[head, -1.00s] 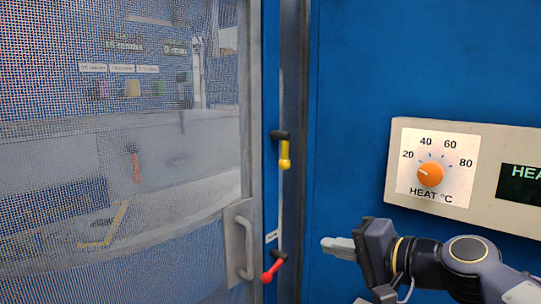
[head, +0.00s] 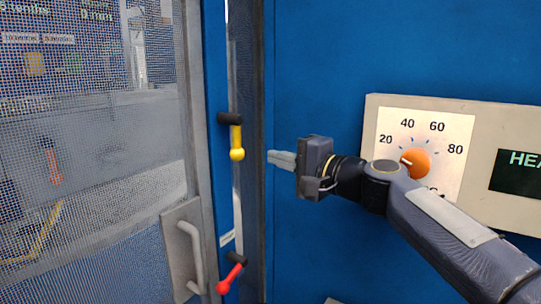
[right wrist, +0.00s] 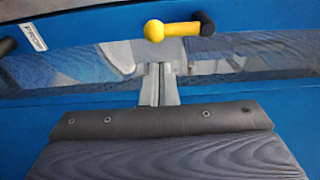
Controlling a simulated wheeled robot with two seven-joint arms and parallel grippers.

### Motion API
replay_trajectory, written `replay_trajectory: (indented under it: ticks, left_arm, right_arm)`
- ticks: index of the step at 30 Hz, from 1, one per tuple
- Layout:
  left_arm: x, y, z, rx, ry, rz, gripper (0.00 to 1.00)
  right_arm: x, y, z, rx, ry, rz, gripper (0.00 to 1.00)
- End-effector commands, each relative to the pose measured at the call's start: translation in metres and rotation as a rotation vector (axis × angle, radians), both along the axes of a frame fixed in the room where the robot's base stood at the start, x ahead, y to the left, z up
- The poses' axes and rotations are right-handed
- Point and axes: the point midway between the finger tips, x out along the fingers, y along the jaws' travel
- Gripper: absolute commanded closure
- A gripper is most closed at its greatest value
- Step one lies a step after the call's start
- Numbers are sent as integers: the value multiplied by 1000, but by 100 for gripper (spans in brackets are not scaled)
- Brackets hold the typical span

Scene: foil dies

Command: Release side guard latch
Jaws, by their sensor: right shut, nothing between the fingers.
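The mesh side guard (head: 100,130) fills the left of the head view, with a grey pull handle (head: 192,255) at its edge. Two latch levers sit on the strip beside the guard. The upper yellow lever (head: 236,140) hangs down from a black pivot. The lower red lever (head: 230,280) slants down to the left from its pivot. My right gripper (head: 272,159) is shut and empty, a little right of the yellow lever and apart from it. In the right wrist view the yellow lever (right wrist: 178,29) lies beyond my shut fingertips (right wrist: 158,68). My left gripper is out of view.
A beige panel (head: 484,125) with an orange heat dial (head: 415,163) is on the blue wall at right, partly behind my right arm. A small label (right wrist: 31,35) shows at the left of the right wrist view. Blue wall (head: 320,60) above my gripper is clear.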

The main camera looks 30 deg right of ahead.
Motion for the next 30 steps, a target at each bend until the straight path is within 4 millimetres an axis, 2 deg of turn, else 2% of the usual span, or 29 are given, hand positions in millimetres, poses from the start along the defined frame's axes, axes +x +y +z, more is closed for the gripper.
replay_trajectory:
  ticks: [6,13,18,30]
  left_arm:
    - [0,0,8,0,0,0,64]
    - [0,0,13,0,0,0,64]
    - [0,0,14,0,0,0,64]
    - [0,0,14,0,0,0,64]
  right_arm:
    - [41,11,0,1,4,3,100]
    - [72,19,0,0,3,2,100]
    - [80,21,0,0,1,1,100]
    - [81,21,0,3,3,1,100]
